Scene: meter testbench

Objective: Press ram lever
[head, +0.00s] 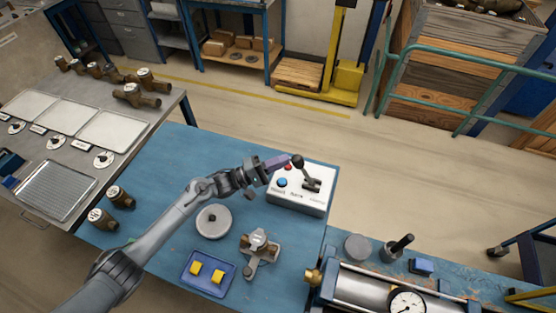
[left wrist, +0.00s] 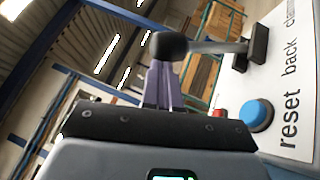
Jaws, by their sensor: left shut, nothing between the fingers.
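The ram lever, a dark lever with a round black knob (head: 297,160), stands on a white control box (head: 290,203) on the blue bench. My left gripper (head: 283,162) is shut and empty, its purple fingertips at the knob's left side. In the left wrist view, the knob (left wrist: 168,47) shows just beyond the tips of the shut purple fingers (left wrist: 161,80). They look close to or touching it; I cannot tell which. The lever's shaft (left wrist: 215,47) runs from the knob to a dark base on the box face. My right gripper is not in view.
The box carries a blue button (left wrist: 259,115) and a red button (left wrist: 219,113) beside the lever. A round grey disc (head: 213,222), a brass meter fixture (head: 260,246) and a blue tray (head: 208,274) with yellow blocks lie nearer on the bench.

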